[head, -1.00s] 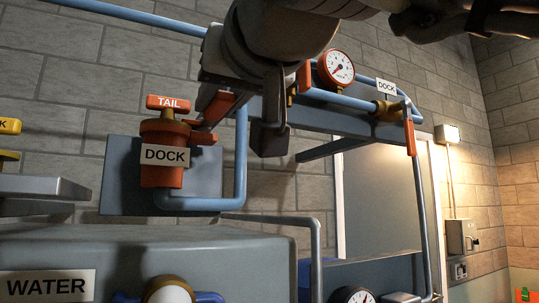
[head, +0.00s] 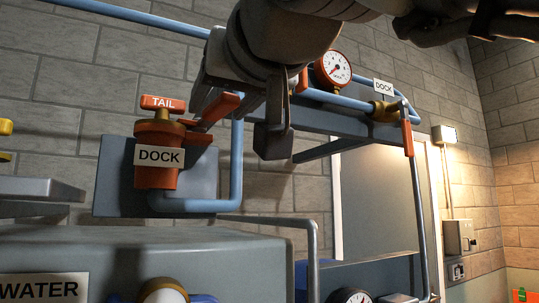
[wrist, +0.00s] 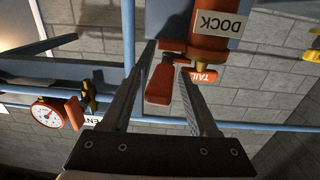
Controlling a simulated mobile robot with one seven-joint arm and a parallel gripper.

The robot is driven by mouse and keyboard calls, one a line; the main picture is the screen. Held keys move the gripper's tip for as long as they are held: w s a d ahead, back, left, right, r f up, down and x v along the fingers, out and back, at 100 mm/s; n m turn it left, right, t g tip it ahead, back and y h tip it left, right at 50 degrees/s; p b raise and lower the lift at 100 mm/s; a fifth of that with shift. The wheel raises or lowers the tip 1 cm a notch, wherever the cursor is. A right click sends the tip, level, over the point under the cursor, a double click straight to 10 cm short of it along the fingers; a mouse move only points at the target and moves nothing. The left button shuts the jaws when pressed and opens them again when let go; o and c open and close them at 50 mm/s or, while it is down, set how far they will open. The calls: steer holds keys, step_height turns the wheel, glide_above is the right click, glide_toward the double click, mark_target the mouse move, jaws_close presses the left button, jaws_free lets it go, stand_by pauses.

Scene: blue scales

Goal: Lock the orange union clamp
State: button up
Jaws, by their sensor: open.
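The orange union clamp (head: 198,136) sits on the right side of the orange DOCK fitting (head: 155,176), in front of a grey wall plate. Its orange lever (head: 217,107) sticks out to the right and up. My gripper (head: 238,112) is open, beside and right of the fitting, with the lever near its left finger. In the wrist view, which looks upside down, the lever (wrist: 159,86) lies between the two fingers of my gripper (wrist: 168,62). Whether a finger touches it I cannot tell. An orange TAIL handle (head: 162,103) tops the fitting.
A blue pipe (head: 237,165) bends up close right of the fitting. A gauge (head: 333,68), another blue pipe and an orange-handled valve (head: 407,137) are to the right. A grey WATER cabinet (head: 190,250) stands below. Grey brackets (head: 330,149) crowd the gripper's right side.

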steer(key=b+v, duration=0.1)
steer(key=v, duration=1.6)
steer(key=shift+s, duration=0.2)
